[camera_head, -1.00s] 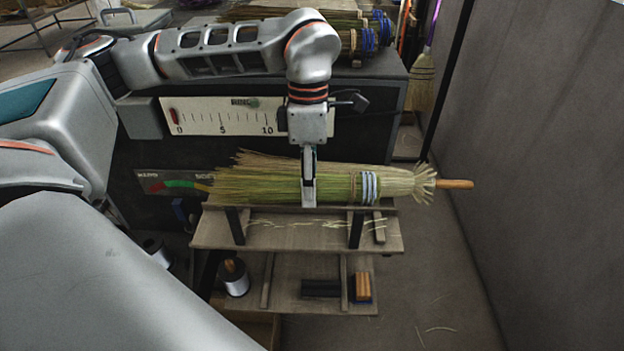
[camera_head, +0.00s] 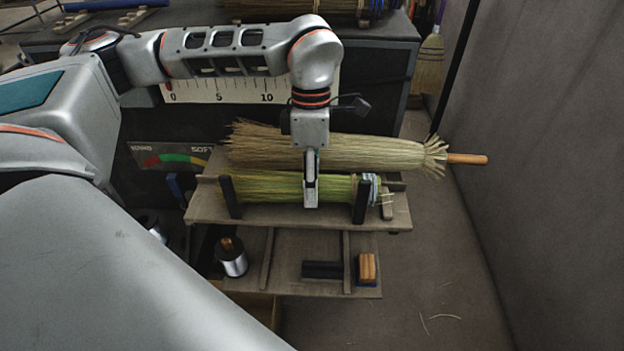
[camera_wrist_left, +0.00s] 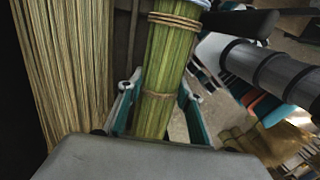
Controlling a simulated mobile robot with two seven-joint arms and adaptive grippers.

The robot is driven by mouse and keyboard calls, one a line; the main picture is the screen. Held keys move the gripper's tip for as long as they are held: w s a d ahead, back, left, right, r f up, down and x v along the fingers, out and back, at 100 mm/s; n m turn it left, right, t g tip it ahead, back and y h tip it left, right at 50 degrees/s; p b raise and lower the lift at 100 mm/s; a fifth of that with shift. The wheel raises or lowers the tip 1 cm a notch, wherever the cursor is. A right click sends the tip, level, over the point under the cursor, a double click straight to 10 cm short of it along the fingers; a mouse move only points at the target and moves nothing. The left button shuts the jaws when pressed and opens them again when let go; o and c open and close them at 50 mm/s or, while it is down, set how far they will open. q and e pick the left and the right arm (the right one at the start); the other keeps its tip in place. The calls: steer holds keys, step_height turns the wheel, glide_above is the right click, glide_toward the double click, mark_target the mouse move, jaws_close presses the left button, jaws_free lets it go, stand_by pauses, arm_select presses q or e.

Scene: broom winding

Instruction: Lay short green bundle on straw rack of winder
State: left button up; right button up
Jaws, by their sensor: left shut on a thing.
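The short green bundle (camera_head: 275,187) lies level across the straw rack (camera_head: 290,216), a wooden shelf with two dark upright posts. The posts overlap the bundle in the head view; I cannot tell whether it rests on the board. Its tied end, with pale blue bands (camera_head: 371,188), points right. My left gripper (camera_head: 311,195) is shut around the bundle's middle. In the left wrist view the fingers (camera_wrist_left: 158,108) flank the bundle (camera_wrist_left: 168,60), which has brown ties. My right gripper is not in view.
A larger pale broom head (camera_head: 335,152) with a wooden handle (camera_head: 467,159) lies just behind the bundle. A lower shelf holds a wire spool (camera_head: 232,258) and a wooden-backed block (camera_head: 367,268). A grey wall stands at right.

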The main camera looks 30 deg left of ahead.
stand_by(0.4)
arm_select(q)
steer(key=o, duration=1.2)
steer(key=shift+r, duration=0.2)
steer(key=r, duration=0.3)
steer(key=w+r, duration=0.1)
steer(key=r, duration=0.3)
steer(key=a+r, duration=0.1)
steer(key=r, duration=0.3)
steer(key=shift+w+r, duration=0.25)
steer(key=shift+w, duration=0.05)
